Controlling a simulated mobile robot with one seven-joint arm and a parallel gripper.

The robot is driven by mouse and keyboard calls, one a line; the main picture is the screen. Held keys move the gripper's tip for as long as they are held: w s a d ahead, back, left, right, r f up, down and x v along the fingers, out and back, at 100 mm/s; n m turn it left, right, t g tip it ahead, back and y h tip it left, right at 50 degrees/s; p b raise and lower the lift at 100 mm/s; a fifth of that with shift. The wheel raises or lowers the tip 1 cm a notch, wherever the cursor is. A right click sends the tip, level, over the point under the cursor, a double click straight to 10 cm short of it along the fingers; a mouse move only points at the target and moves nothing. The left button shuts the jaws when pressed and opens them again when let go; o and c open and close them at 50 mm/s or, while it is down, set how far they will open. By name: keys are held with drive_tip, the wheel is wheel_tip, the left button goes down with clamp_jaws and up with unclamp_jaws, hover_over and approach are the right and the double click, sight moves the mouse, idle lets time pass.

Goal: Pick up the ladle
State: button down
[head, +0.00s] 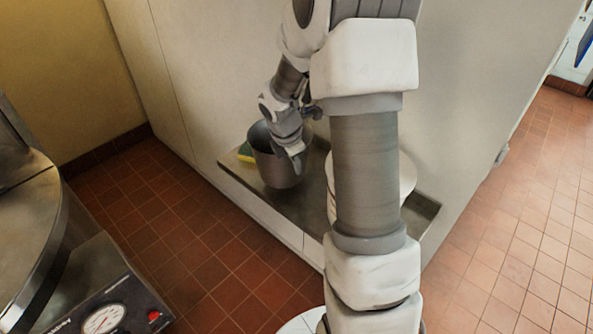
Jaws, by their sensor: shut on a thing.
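A deep, grey metal vessel (272,172) stands out at the near left end of a low ledge in the head view. It is the only thing in view that could be the ladle; I see no separate long handle. My gripper (297,162) points down at the vessel's right side, with its fingers over the rim. It is shut on the vessel there, but the exact grip is small and partly hidden by my wrist. I cannot tell whether the vessel rests on the ledge or is just above it.
A yellow-green sponge (245,152) lies behind the vessel at left. A round white thing (407,172) is mostly hidden behind my arm. The metal ledge (315,215) runs along a pale wall. A large steel kettle (30,215) with a dial stands at left. Tiled floor lies between.

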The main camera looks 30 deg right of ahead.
wheel_tip(320, 180, up, 3)
drive_tip(key=shift+w+r, duration=0.1)
drive_tip(key=shift+r, duration=0.05)
drive_tip(key=s+a+b, duration=0.3)
drive_tip(key=s+a, duration=0.2)
drive_tip(key=a, duration=0.4)
drive_tip(key=s+a+b, duration=0.4)
drive_tip(key=s+a, duration=0.1)
drive_tip(key=a, duration=0.4)
drive_tip(key=w+d+p, duration=0.1)
drive_tip(key=w+d, duration=0.3)
drive_tip(key=d, duration=0.5)
drive_tip(key=w+d, duration=0.3)
drive_tip(key=d, duration=0.7)
drive_tip(key=shift+n+t, duration=0.3)
drive_tip(key=shift+n, duration=0.1)
wheel_tip(320, 180, down, 6)
drive_tip(key=shift+a+f+b, duration=0.15)
drive_tip(key=shift+b, duration=0.85)
drive_tip(key=shift+d+f, duration=0.2)
drive_tip(key=shift+f, duration=0.05)
